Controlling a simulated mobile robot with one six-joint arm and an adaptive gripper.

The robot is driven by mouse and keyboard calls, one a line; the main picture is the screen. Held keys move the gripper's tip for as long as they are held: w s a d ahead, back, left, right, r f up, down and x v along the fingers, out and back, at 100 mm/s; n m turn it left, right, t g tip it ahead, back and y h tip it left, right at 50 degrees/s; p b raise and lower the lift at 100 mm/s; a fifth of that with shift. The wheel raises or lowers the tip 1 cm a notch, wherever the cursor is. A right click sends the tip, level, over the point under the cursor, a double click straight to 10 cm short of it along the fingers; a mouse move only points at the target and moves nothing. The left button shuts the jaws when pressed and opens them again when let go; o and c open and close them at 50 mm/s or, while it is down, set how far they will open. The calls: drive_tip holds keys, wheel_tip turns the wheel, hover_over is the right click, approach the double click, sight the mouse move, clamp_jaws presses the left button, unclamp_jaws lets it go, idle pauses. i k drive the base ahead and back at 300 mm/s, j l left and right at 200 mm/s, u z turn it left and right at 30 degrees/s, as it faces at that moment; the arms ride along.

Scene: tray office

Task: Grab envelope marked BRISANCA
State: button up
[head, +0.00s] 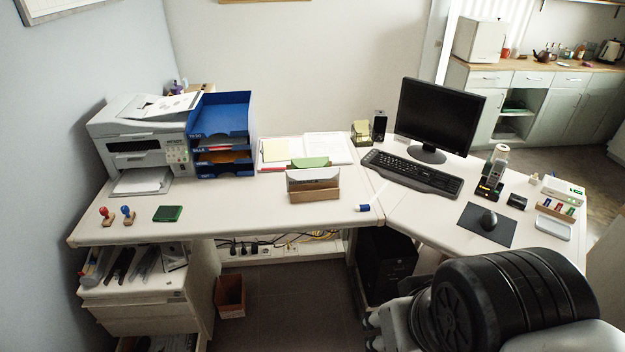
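No envelope with a readable BRISANCA marking shows; lettering is too small at this distance. A wooden letter holder (315,195) stands near the front edge of the desk's middle. Pale envelopes or cards (313,175) stand upright in it, with a green piece (310,162) behind them. A blue letter tray stack (221,112) beside the printer holds papers and a yellow-orange item (222,157) in a lower level; I cannot tell if these are envelopes.
A blue-and-white item (368,207) lies near the front edge.

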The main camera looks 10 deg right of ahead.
sight(310, 174)
drive_tip(key=i+u, duration=0.15)
drive_tip(key=i, duration=0.4)
drive_tip(key=i+l+u, duration=0.1)
drive_tip(key=i, duration=0.4)
drive_tip(key=i+l+u, duration=0.15)
drive_tip(key=i, duration=0.4)
drive_tip(key=i+l+u, duration=0.15)
drive_tip(key=i, duration=0.35)
